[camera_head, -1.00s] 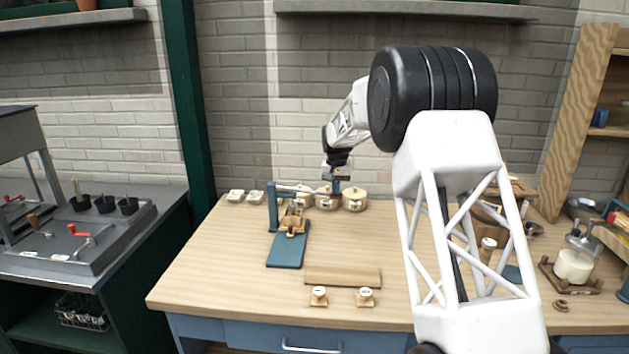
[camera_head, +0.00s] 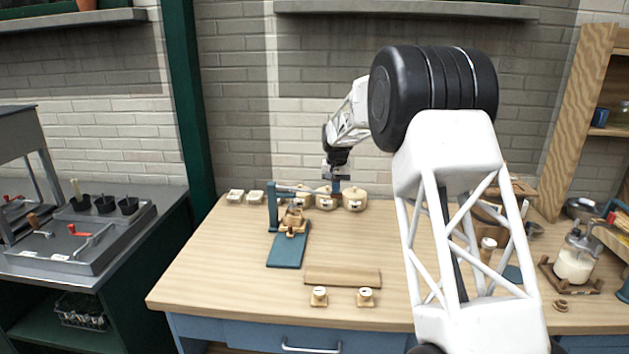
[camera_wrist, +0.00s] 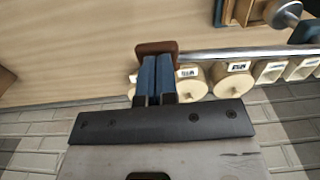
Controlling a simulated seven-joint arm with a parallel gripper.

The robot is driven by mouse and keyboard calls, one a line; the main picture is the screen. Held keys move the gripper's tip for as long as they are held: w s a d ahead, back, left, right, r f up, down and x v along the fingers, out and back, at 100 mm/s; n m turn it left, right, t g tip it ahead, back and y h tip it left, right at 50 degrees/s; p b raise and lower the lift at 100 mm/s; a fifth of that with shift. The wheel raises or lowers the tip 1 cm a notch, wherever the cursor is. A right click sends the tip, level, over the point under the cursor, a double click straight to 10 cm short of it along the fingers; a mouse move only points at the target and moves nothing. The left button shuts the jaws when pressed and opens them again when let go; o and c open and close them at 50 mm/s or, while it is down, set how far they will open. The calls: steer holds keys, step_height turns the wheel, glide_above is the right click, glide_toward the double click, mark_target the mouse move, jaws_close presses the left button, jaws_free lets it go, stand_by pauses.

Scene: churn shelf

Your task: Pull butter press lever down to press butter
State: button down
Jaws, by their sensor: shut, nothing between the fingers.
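The butter press has a blue base plate (camera_head: 287,252), a blue upright (camera_head: 272,207) and a wooden press part (camera_head: 293,220). Its lever (camera_head: 298,188) runs from the top of the upright to the right and looks near level. In the wrist view the lever is a metal bar (camera_wrist: 230,52) with a brown end handle (camera_wrist: 156,47). My gripper (camera_head: 337,187) is at the lever's free end. Its two blue fingers (camera_wrist: 156,62) are shut side by side with nothing between them. Their tips overlap the brown handle in the wrist view; whether they touch it I cannot tell.
Round wooden containers (camera_head: 354,199) with labels stand behind the lever. A wooden board (camera_head: 342,277) and two small labelled wooden pieces (camera_head: 319,297) lie in front. A jar of white liquid (camera_head: 573,265) stands at the right. The table left of the press is clear.

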step_height(320, 180, up, 12)
steer(key=shift+f, duration=0.25)
stand_by(1.6)
stand_by(0.4)
steer(key=s+d+r, duration=0.3)
steer(key=s+d, duration=0.2)
steer(key=s, duration=0.6)
steer(key=s+d+r+t, duration=0.1)
steer(key=s+d+r, duration=0.3)
steer(key=s, duration=0.8)
steer(key=s+d+r, duration=0.3)
steer(key=s+d, duration=0.3)
steer(key=s, duration=0.5)
steer(key=s+d+f, duration=0.2)
steer(key=s+f, duration=0.2)
steer(key=s, duration=0.7)
steer(key=s+d+f+t, duration=0.1)
steer(key=s+f, duration=0.3)
steer(key=s, duration=0.8)
steer(key=s+d+f, duration=0.3)
steer(key=s+f, duration=0.1)
steer(key=s, duration=0.7)
steer(key=shift+s+f+t, duration=0.2)
steer(key=shift+s+t, duration=0.05)
steer(key=shift+t, duration=0.05)
